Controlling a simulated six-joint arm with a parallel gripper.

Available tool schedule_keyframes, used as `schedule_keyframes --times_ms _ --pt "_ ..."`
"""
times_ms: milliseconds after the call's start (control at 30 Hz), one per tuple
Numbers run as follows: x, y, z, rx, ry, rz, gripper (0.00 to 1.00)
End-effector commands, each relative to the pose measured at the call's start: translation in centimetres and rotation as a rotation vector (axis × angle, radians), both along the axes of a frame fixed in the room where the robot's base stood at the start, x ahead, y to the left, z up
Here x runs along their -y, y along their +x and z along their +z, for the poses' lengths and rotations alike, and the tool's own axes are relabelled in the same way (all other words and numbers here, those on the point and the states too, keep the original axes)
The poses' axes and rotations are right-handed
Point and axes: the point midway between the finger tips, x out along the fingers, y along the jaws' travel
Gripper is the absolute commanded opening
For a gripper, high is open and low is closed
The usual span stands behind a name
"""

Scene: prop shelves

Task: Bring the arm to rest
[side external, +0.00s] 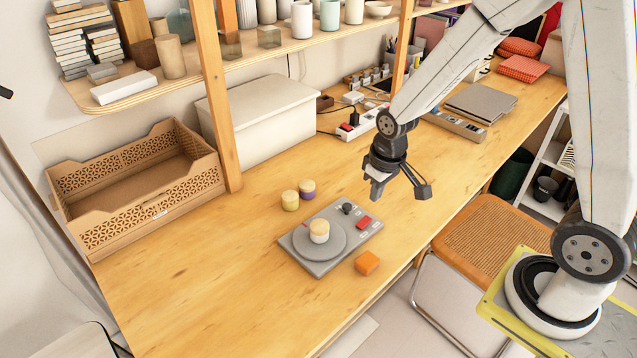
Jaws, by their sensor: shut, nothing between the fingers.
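My gripper (376,192) hangs above the wooden table (200,285), beyond the right end of a grey turntable device (299,252). It points down, is shut and holds nothing. It appears apart from everything around it. The device lies flat, with a round plate, a dark knob (347,208) and a red button (364,223). A small white jar with a tan lid (319,232) stands upright on the round plate. Two similar jars stand behind the device, a yellowish one (290,200) and a purple one (307,190). An orange block (367,262) lies in front of the device.
An open brown crate (135,180) and a white box (262,120) stand at the back left. Wooden posts (213,95) carry a shelf of cups and books above. A power strip (360,122) and grey folders (480,103) lie farther back. The front left table is clear.

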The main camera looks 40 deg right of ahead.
Motion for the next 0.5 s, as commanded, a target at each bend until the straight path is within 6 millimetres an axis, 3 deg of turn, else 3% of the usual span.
schedule_keyframes --times_ms 200,500 --pt "-1.5 -3.5 2.5 0.058 0.002 0.002 0.00" --pt "-2.5 -6.8 3.9 0.106 0.008 0.001 0.00"
